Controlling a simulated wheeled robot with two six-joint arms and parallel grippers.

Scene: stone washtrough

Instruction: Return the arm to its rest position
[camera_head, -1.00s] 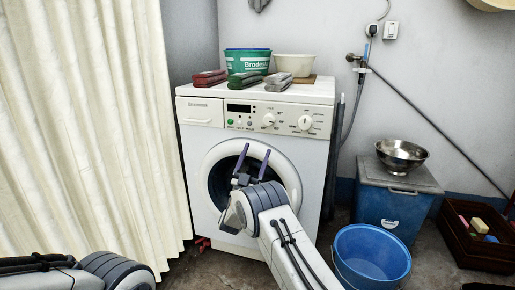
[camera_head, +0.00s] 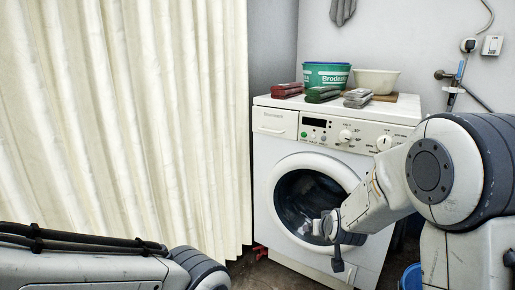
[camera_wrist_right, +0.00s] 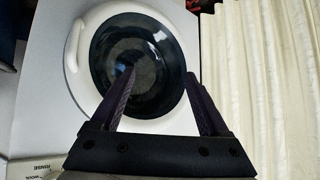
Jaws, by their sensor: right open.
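My right arm comes in from the right in the head view, with its wrist and gripper (camera_head: 338,250) hanging low in front of the washing machine door (camera_head: 312,205). The fingers are mostly hidden there. In the right wrist view the right gripper (camera_wrist_right: 160,85) is open, with its two dark fingers apart and nothing between them. The round door (camera_wrist_right: 137,68) lies beyond the fingers. My left arm shows at the lower left of the head view, but its gripper is out of view.
A white washing machine (camera_head: 275,150) carries a green tub (camera_head: 327,75), a cream bowl (camera_head: 376,82) and several folded cloths (camera_head: 322,95). A cream curtain (camera_head: 120,120) hangs at left. A blue bucket (camera_head: 410,277) is partly hidden behind my right arm.

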